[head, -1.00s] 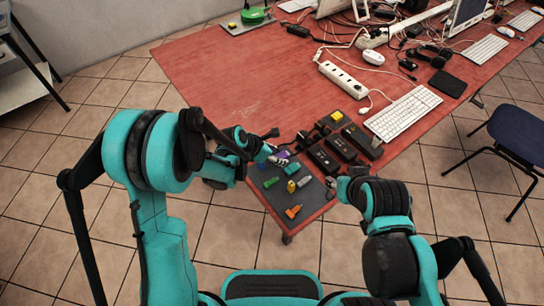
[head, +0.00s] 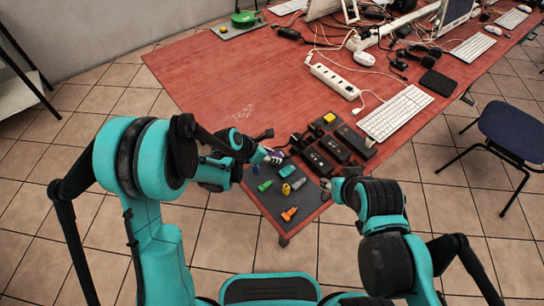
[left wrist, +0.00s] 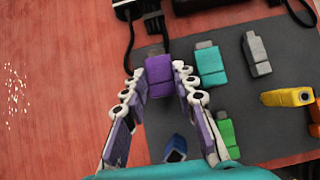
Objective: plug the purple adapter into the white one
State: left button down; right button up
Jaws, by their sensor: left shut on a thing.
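My left gripper (head: 274,157) is shut on the purple adapter (left wrist: 158,76), over the far left part of a dark grey mat (left wrist: 262,133). In the left wrist view the adapter sits between the fingertips with its narrower end pointing away. A light grey adapter (left wrist: 258,54), the nearest to white that I see, lies on the mat to the right, past a teal adapter (left wrist: 210,66); it also shows in the head view (head: 298,183). My right gripper (head: 328,187) is at the mat's right edge, and its jaws are too small to read.
Green (head: 265,186), yellow (head: 286,190), orange (head: 289,214) and blue (head: 256,168) adapters lie on the mat. Several black boxes (head: 318,163) stand along its far right side. A power strip (head: 334,81) and a keyboard (head: 395,114) lie beyond. The red table (head: 215,85) is bare at left.

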pick_arm(q)
jog(key=shift+r+p, duration=1.8)
jog(key=shift+r, duration=1.1)
jog(key=c, duration=2.2)
grip_release()
jog(key=shift+d, duration=0.1)
grip_shut()
